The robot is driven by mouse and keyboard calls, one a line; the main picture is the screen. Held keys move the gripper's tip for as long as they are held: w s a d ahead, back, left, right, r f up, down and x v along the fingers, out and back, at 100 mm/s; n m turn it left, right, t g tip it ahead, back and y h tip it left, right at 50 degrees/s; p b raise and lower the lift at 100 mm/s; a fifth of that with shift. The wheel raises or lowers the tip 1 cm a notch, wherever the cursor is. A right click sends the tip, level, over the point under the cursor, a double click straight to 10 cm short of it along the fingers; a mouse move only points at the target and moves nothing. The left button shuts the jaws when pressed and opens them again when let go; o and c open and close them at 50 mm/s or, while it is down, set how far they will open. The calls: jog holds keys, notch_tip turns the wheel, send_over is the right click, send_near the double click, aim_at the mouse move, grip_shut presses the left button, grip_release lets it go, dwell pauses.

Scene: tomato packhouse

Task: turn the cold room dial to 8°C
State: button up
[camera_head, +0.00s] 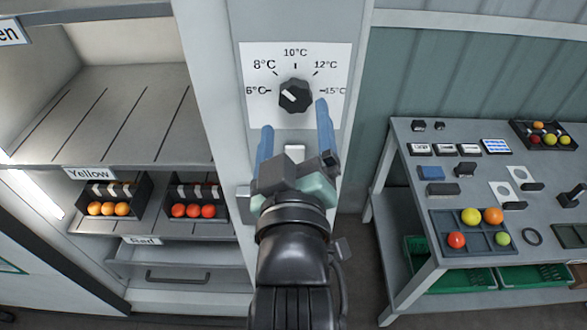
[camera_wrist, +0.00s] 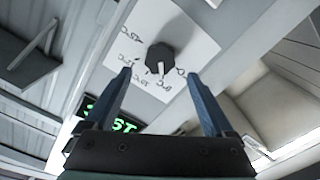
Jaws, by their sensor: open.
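The cold room dial (camera_head: 295,96) is a dark faceted knob on a white plate (camera_head: 257,110) marked 6, 8, 10, 12 and 15°C. Its white pointer mark points left and slightly up, towards the 6°C to 8°C side; the exact setting is hard to tell. My gripper (camera_head: 294,115) is open, its two blue fingers spread just below the dial. In the wrist view the dial (camera_wrist: 160,57) appears upside down, beyond and between the fingertips of my gripper (camera_wrist: 160,74). Nothing is held, and I see no contact with the dial.
A small white part (camera_head: 295,153) shows between my fingers below the plate. A shelf (camera_head: 120,115) with crates of orange and red tomatoes stands left. A grey table (camera_head: 410,150) with trays and tools stands right. A green lit sign (camera_wrist: 115,125) shows in the wrist view.

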jog(key=s+p, duration=0.6)
jog(key=s, duration=0.1)
dwell(0.7)
